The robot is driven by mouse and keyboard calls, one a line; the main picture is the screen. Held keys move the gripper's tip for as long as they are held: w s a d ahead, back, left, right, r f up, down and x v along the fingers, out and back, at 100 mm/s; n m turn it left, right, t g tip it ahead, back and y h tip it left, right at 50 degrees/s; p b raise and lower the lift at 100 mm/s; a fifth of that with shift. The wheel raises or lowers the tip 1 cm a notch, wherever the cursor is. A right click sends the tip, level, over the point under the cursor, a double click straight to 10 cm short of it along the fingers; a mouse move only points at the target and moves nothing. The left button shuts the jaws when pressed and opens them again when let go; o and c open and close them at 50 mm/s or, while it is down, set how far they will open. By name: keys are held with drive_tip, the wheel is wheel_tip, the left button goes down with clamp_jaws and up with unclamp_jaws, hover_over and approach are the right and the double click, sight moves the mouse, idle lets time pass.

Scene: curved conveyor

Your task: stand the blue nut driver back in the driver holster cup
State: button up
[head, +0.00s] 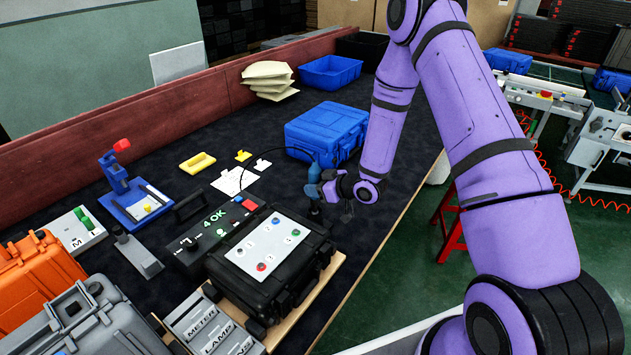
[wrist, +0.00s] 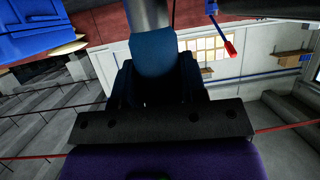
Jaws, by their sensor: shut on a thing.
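The blue nut driver (head: 313,176) is in my gripper (head: 327,190), beyond the far right corner of the black case in the head view. Its blue body is upright or nearly so. In the wrist view the driver's blue handle (wrist: 152,52) sits between my dark jaws (wrist: 157,85), with a grey metal shaft extending to the top edge. A dark part shows just below the driver in the head view; I cannot tell whether it is the tool's lower end or something behind. I cannot make out the holster cup with certainty.
A black case (head: 311,278) with a white button panel stands close to my gripper. Beside it are a control box reading "4 OK" (head: 188,252) and a grey bracket with a dark post (head: 140,256). A blue case (head: 327,131) stands behind.

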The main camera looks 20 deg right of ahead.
drive_tip(key=shift+f, duration=1.65)
drive_tip(key=o, duration=1.8)
drive_tip(key=v, duration=1)
drive_tip(key=shift+s+d+r, duration=0.15)
drive_tip(key=shift+s+d, duration=0.1)
drive_tip(key=shift+d, duration=0.05)
